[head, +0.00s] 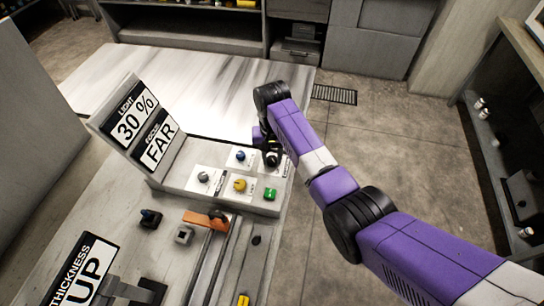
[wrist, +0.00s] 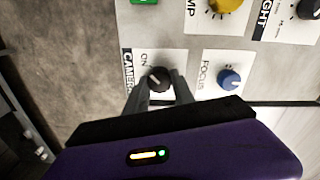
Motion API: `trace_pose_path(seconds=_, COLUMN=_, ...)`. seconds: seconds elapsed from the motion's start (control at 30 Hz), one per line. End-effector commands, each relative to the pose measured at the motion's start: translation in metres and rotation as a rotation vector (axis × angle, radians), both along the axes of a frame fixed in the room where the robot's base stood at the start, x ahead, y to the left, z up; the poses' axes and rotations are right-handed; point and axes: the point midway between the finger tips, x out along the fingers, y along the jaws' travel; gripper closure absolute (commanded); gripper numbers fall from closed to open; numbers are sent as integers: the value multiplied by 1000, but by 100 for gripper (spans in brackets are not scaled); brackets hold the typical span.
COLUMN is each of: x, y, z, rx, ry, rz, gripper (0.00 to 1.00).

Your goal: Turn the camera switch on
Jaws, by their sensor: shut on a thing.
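The camera switch (wrist: 158,79) is a dark round knob with a pale pointer line, on a white plate marked "CAMERA" and "ON". In the wrist view my gripper (wrist: 160,88) has one finger on each side of this knob and is shut on it. The pointer line slants; I cannot tell for certain whether it points at "ON". In the head view my gripper (head: 270,158) is at the far right corner of the control panel (head: 210,196), and the arm hides most of the switch there.
A blue focus knob (wrist: 229,80) sits right beside the switch. A yellow lamp knob (head: 240,185), a grey knob (head: 204,177) and a green button (head: 270,194) share the panel. A sign stand (head: 136,125) reading "30 %" and "FAR" rises at the panel's left.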

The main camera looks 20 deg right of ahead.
Motion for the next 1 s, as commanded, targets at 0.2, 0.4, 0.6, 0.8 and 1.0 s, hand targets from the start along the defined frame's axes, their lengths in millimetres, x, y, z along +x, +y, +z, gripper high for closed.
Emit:
trace_pose_path(seconds=0.2, x=1, y=0, z=1, rx=0, ry=-3, rz=-1, gripper=53)
trace_pose_path(seconds=0.4, x=1, y=0, z=1, rx=0, ry=-2, rz=0, gripper=48)
trace_pose_path(seconds=0.6, x=1, y=0, z=4, rx=0, ry=-3, rz=1, gripper=48)
trace_pose_path(seconds=0.8, x=2, y=0, z=31, rx=0, ry=-8, rz=1, gripper=48)
trace_pose_path(seconds=1.0, x=2, y=0, z=62, rx=0, ry=-5, rz=0, gripper=48)
